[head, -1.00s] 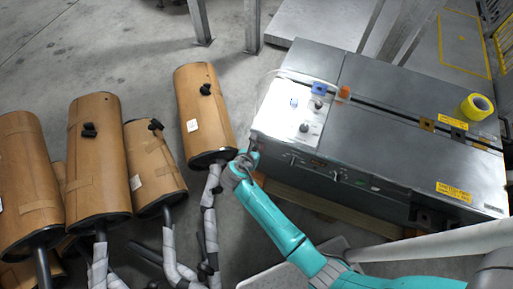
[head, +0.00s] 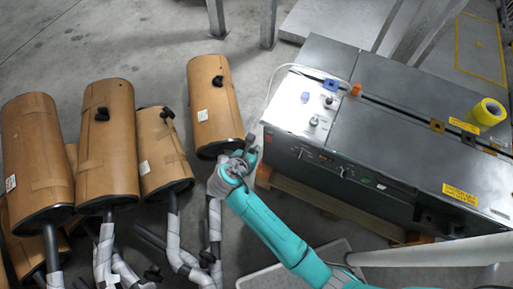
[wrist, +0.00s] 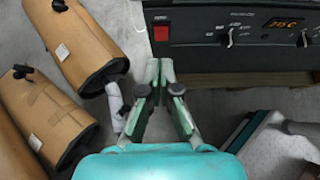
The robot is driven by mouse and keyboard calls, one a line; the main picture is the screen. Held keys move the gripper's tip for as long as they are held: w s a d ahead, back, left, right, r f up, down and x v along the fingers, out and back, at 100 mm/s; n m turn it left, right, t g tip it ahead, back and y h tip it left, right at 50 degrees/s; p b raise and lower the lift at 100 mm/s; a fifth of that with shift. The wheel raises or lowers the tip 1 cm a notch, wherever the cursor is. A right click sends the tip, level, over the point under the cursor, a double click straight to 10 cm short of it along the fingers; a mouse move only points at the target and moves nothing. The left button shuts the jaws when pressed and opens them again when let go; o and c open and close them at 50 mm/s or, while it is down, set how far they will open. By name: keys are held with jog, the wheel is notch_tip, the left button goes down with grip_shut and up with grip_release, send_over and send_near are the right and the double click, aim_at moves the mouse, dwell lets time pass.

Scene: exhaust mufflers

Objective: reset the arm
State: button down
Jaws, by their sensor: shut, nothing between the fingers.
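My teal arm reaches up from the lower right in the head view. My gripper (head: 246,158) is at its end, between the nearest brown-wrapped muffler (head: 213,102) and the front left corner of the grey machine. In the wrist view my gripper (wrist: 160,72) has its fingertips together with nothing between them. It points toward the machine's front panel (wrist: 240,32), left of the knobs and just below a red switch (wrist: 161,33). The wrapped muffler (wrist: 78,45) is to its left. I cannot tell whether the fingertips touch anything.
Several more brown mufflers (head: 107,140) with wrapped pipes stand at the left. The grey machine (head: 400,110) fills the right, with yellow tape (head: 488,112) on top. A pale platform (head: 300,268) lies beneath my arm. Concrete floor is open at the upper left.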

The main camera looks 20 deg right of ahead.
dwell(0.6)
jog(key=s+d+f+m+t+y, duration=0.1)
jog(key=s+d+f+m+y, duration=0.3)
jog(key=s, duration=0.6)
jog(key=s+d+m+t+y, duration=0.1)
jog(key=s+m+y, duration=0.1)
jog(key=s+m, duration=0.55)
jog(key=s+r+m+t+y, duration=0.1)
jog(key=s+r+m+t, duration=0.4)
jog(key=s+r+m, duration=1)
jog(key=shift+s+d+r, duration=0.15)
jog(key=shift+s+r, duration=1.55)
jog(key=shift+r, duration=1.5)
jog(key=shift+m, duration=0.25)
